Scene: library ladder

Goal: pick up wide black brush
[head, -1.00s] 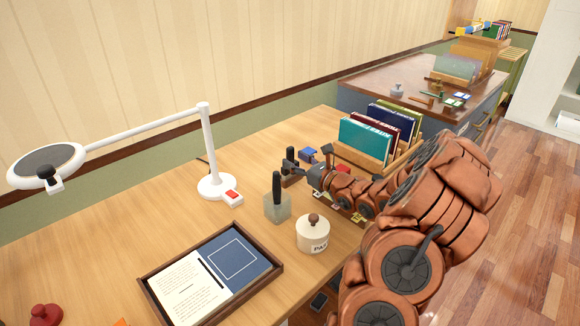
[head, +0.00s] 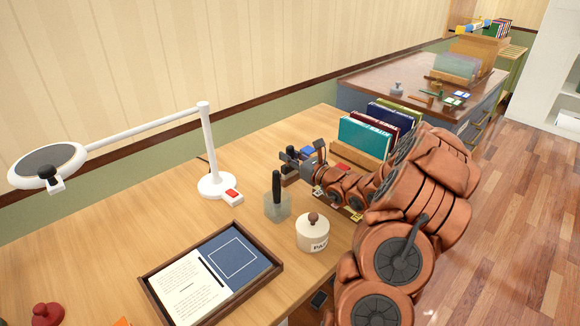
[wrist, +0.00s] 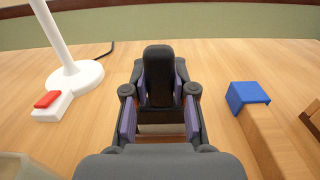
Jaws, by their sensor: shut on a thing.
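The wide black brush (wrist: 158,70) stands upright in the wrist view, its dark rounded handle between my gripper's two purple-padded fingers. My gripper (wrist: 160,112) is shut on it. The brush's lower part is partly hidden by the fingers, and I cannot tell whether it is clear of the desk. In the head view my gripper (head: 291,162) is at the back of the desk, left of the book rack, and largely hides the brush.
A glass-like holder (head: 278,207) with a black handle and a lidded white jar (head: 313,233) stand nearer. The white lamp (head: 209,150) is to the left. A blue-topped wooden piece (wrist: 247,95) lies right of my gripper. A book rack (head: 358,158) is close by. The front-left holds a framed tray (head: 272,264).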

